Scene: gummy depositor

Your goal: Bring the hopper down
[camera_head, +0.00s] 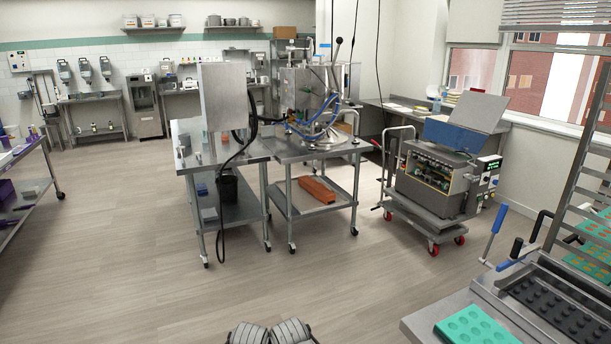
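A steel machine (308,88) with a tall black-knobbed lever and blue hoses stands on a wheeled steel table near the middle. A second machine (437,180) stands on a low cart with red wheels at the right. It has a blue, trough-like top (452,136) with a grey panel tilted up above it. I cannot tell for sure which of these parts is the hopper. Neither of my grippers can be made out. Only grey ribbed parts, apparently my own, show at the bottom edge. Both machines stand well away from me across the floor.
Steel tables (222,157) with lower shelves stand mid-room; an orange-red block (317,190) lies on one shelf. A bench with a green mould tray (474,326) fills the lower right. A purple-stocked rack (28,190) is at left. The floor (150,270) in front is clear.

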